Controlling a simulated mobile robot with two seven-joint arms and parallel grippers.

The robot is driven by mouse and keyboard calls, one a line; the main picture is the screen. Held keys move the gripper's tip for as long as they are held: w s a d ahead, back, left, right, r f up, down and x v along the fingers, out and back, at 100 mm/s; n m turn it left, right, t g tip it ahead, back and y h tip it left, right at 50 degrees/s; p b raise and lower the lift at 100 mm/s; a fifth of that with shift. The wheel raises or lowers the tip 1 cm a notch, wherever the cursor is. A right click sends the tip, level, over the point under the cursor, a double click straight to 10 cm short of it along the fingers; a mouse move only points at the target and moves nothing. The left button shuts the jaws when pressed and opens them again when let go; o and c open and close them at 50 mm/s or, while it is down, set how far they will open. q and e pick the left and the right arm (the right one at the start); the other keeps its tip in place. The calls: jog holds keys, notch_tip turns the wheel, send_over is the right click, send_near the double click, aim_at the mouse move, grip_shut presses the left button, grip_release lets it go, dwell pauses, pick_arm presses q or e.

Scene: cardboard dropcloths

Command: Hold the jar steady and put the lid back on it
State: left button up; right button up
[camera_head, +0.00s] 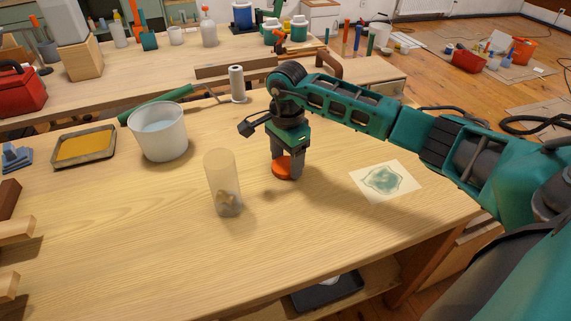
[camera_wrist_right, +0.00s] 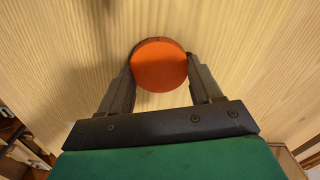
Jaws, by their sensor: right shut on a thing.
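A tall, clear, brownish jar (camera_head: 221,178) stands upright and open on the wooden table, with small tan pieces at its bottom. The round orange lid (camera_head: 283,171) is to the right of the jar, apart from it. My right gripper (camera_head: 285,163) points down and is shut on the lid. In the right wrist view the lid (camera_wrist_right: 159,66) sits between the two dark fingers of the right gripper (camera_wrist_right: 161,80). I cannot tell for sure whether the lid touches the table. My left gripper is not in view, and nothing holds the jar.
A white bucket (camera_head: 158,133) and a tray of yellow-orange material (camera_head: 84,147) are at the left. A paper with a green stain (camera_head: 385,181) lies to the right. A white roll (camera_head: 237,84) stands behind. Wood blocks (camera_head: 14,231) line the left edge. The table front is clear.

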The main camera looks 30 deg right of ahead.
aim_at(287, 164)
jog(key=shift+r, duration=0.1)
pick_arm(q)
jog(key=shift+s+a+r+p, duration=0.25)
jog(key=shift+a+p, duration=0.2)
jog(key=shift+p, duration=0.4)
pick_arm(e)
notch_tip(287, 164, up, 20)
jog(key=shift+f, duration=0.1)
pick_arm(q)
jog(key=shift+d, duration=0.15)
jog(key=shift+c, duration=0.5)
